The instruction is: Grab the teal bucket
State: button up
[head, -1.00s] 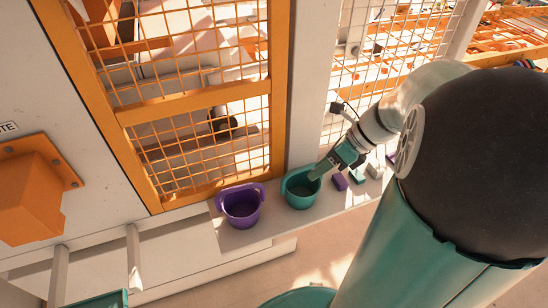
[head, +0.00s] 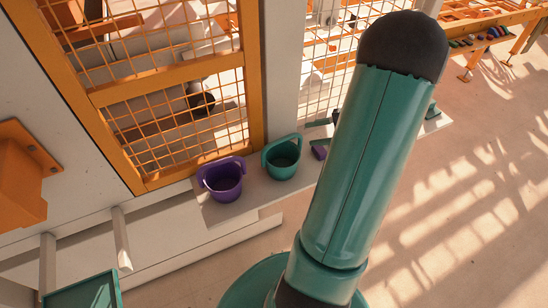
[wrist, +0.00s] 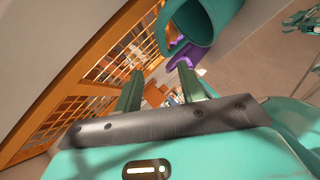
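The teal bucket (head: 284,164) stands upright on a pale ledge (head: 237,207) in the head view, just right of the purple bucket (head: 224,185). In the wrist view the teal bucket (wrist: 210,22) fills part of the top edge, beyond and to the right of my fingertips. The purple bucket (wrist: 184,55) shows just below it. My gripper (wrist: 159,68) has its two green fingers apart, with no bucket between them. In the head view my arm hides most of the gripper.
A mesh fence with an orange frame (head: 165,87) rises right behind the ledge. A purple block (head: 319,152) lies right of the teal bucket, partly behind my arm. A teal tray (head: 85,290) is at the lower left. Open floor (head: 470,220) lies to the right.

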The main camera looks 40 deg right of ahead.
aim_at(284, 140)
jog(key=x, duration=0.7)
jog(key=shift+w+a+f, duration=0.15)
jog(key=shift+f, duration=0.1)
jog(key=x, duration=0.5)
jog(key=shift+w+a+f, duration=0.1)
jog(key=shift+a+f, duration=0.2)
jog(key=shift+f, duration=0.05)
grip_shut()
